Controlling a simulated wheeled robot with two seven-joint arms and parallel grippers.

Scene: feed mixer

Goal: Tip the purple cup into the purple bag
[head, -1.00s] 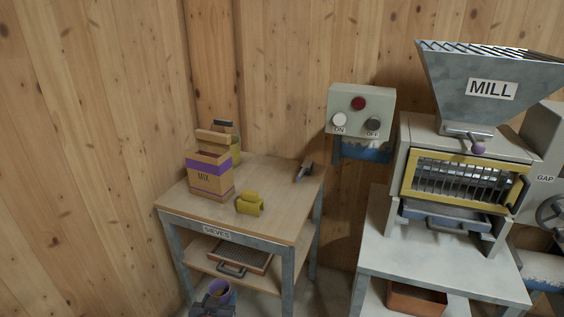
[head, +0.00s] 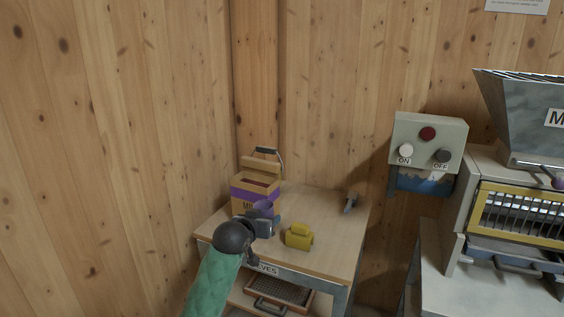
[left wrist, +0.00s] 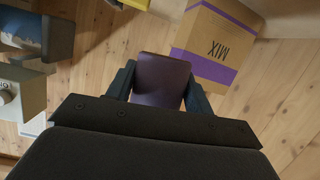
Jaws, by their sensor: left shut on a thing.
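The purple cup (head: 262,207) is held by my left gripper (head: 264,223), just in front of the bag in the head view. In the left wrist view the cup (left wrist: 161,80) sits between the two fingers. The cup looks roughly upright; its contents are hidden. The purple bag (head: 241,194) is a brown carton with a purple band and a MIX label, standing open on the small wooden table (head: 328,208). The bag also shows beyond the cup in the left wrist view (left wrist: 212,45). I cannot tell whether cup and bag touch. My right gripper is out of view.
A yellow cup-like object (head: 299,237) lies right of my gripper on the table. A small dark tool (head: 351,203) lies at the back right. A wire handle (head: 267,151) rises behind the bag. The switch box (head: 429,143) and mill (head: 516,215) stand further right.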

